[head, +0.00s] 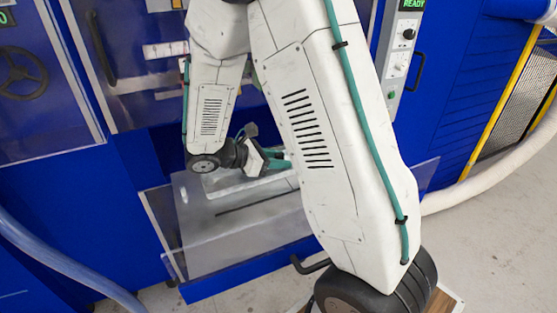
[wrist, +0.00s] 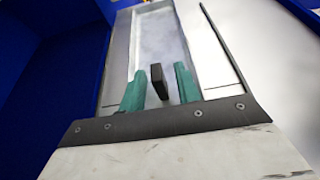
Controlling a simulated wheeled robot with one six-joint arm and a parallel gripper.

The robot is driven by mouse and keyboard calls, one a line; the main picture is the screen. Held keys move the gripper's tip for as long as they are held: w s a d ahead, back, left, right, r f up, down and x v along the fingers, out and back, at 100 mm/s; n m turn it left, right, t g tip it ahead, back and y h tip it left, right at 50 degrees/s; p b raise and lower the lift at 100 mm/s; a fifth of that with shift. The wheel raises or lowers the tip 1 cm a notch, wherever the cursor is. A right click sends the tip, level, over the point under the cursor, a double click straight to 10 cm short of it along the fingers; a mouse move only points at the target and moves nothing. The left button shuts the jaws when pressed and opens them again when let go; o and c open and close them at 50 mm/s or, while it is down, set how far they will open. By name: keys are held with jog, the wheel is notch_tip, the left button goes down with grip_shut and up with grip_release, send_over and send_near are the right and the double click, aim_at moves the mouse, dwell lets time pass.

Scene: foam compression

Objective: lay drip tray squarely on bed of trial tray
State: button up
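My gripper (head: 280,160) is low in the machine's opening, its teal fingers pointing right in the head view. In the wrist view the fingers (wrist: 158,88) stand apart, with a small dark upright block (wrist: 157,80) between them and gaps on both sides. A pale, shallow tray with raised walls (wrist: 129,45) lies just beyond the fingers; it shows partly under the gripper in the head view (head: 235,187). It looks like the drip tray, and the block may be its grip. It lies over a grey metal surface (head: 270,222), perhaps the trial tray; its bed is mostly hidden.
A clear panel (head: 205,245) stands in front of the metal surface. Blue machine walls (head: 150,155) close in the opening. A control box (head: 402,45) is at upper right. A pale hose (head: 490,175) runs at right and a blue-grey hose (head: 60,262) at lower left.

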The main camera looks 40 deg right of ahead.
jog(key=v, duration=1.1)
jog(key=shift+a+r, duration=0.1)
jog(key=shift+a, duration=0.1)
jog(key=shift+s+r, duration=0.1)
jog(key=shift+r, duration=0.2)
jog(key=s+a+r+m+t+y, duration=0.1)
jog(key=s+r+m+y, duration=0.2)
jog(key=s, duration=0.4)
jog(key=s+a+r+m+t+y, duration=0.1)
jog(key=s+r+m+t+y, duration=0.1)
jog(key=s+m+y, duration=0.3)
jog(key=s+a+r+m+t+y, duration=0.2)
jog(key=s+r+m+y, duration=0.2)
jog(key=s, duration=0.6)
jog(key=m+y, duration=0.1)
jog(key=m, duration=0.1)
jog(key=shift+r+m, duration=0.3)
jog(key=shift+m, duration=0.1)
